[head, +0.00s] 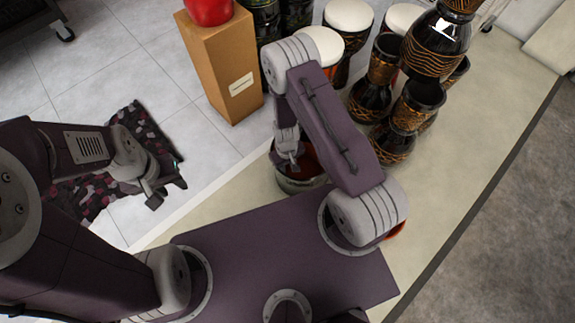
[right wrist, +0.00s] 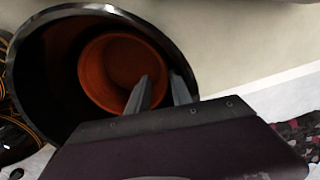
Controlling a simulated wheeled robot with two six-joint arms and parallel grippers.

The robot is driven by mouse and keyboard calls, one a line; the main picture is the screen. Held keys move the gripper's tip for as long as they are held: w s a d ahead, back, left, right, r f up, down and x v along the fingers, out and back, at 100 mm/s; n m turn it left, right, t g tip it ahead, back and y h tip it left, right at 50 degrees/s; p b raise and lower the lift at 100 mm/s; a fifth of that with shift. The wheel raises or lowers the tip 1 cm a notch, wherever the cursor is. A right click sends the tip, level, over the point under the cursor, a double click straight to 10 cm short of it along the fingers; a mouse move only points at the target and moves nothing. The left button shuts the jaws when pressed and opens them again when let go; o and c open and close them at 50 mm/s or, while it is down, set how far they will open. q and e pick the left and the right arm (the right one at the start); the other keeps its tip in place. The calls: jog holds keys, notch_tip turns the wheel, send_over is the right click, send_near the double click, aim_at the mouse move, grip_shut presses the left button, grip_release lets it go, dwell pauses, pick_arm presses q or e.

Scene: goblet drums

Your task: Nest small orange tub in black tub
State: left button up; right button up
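The black tub (right wrist: 38,75) has a wide dark rim and shows large in the right wrist view. The small orange tub (right wrist: 95,85) is inside it, its round opening facing the camera. Whether it rests on the bottom, I cannot tell. My right gripper (right wrist: 160,90) is open, with a gap between its fingers. One finger overlaps the orange tub and the other is near the black tub's rim; contact is unclear. In the head view the black tub (head: 299,184) is partly hidden under my right gripper (head: 290,160). My left gripper (head: 168,192) is open and empty, away to the left.
Several goblet drums (head: 385,85) stand at the back right of the pale surface (head: 480,125). A cardboard-coloured box (head: 222,65) with a red object (head: 208,10) stands behind. An orange thing (head: 396,230) is mostly hidden by my right arm. A patterned rug (head: 135,135) lies left.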

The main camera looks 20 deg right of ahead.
notch_tip(320, 180, up, 9)
jog(key=p, duration=0.8)
dwell(0.5)
